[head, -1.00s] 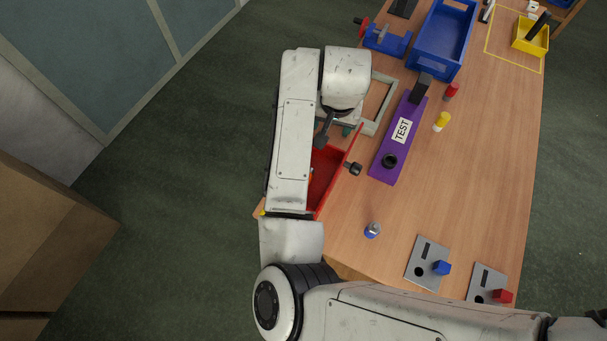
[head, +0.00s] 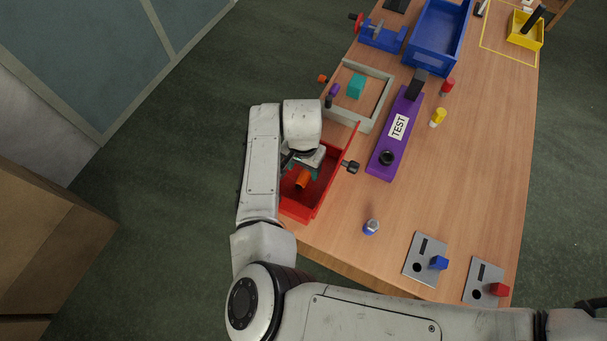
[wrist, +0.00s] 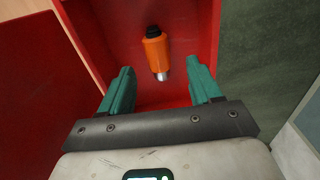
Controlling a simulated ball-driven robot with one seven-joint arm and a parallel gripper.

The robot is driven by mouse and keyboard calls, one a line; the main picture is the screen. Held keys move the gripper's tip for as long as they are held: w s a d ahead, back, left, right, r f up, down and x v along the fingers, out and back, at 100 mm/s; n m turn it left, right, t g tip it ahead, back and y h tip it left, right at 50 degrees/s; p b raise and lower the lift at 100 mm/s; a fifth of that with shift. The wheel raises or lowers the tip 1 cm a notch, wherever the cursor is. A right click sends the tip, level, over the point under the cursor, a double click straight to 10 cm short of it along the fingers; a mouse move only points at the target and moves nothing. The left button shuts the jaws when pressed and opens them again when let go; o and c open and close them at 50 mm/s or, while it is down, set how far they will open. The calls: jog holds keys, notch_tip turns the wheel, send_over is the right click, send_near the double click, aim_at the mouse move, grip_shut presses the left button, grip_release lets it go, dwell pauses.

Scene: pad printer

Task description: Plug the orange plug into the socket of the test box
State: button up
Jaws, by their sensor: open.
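The orange plug (head: 303,181) lies in the red bin (head: 297,211) at the near left edge of the table. In the wrist view the plug (wrist: 156,50) has a black end and a silver metal end, which points towards my gripper (wrist: 160,70). My gripper's green fingers are open on either side of the plug's line, with the plug ahead and nothing held. In the head view my gripper (head: 300,170) is over the bin, partly hidden by my wrist. The purple test box (head: 381,173) is right of the bin, with a round black socket-like part (head: 387,157) at its near end.
A red panel with a black knob (head: 352,167) stands along the bin's right side. A grey frame (head: 367,122) with a teal block is behind. A blue bin (head: 437,45), small red and yellow pieces and two metal plates stand around the box. The right-middle tabletop is clear.

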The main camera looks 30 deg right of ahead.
aim_at(304, 175)
jog(key=shift+s+f, duration=0.15)
jog(key=shift+f, duration=1.6)
jog(key=c, duration=1.2)
jog(key=shift+o, duration=0.3)
